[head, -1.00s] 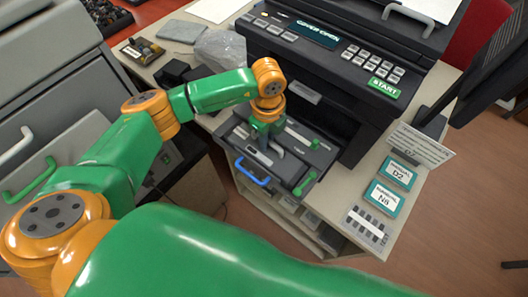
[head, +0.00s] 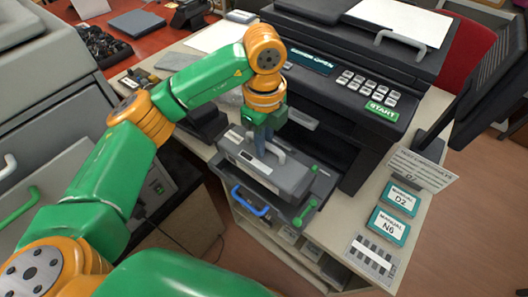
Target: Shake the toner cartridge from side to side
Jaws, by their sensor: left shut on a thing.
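The toner cartridge (head: 285,182) is a grey-black block with a handle on top. It is lifted above the pulled-out drawer (head: 240,203) of the printer (head: 350,100). My left gripper (head: 268,150) is over the cartridge and shut on its handle; the fingers are partly hidden. The drawer has a blue handle (head: 250,202) and a green lever (head: 306,212) near its front. A large green link of my own arm crosses the bottom of the head view. I cannot make out my right gripper.
The printer panel has a green START label (head: 381,110). Manuals D2 (head: 400,198) and N6 (head: 388,225) lie on the desk at right. A monitor (head: 490,75) stands at far right. A clear bag and dark items crowd the desk to the left.

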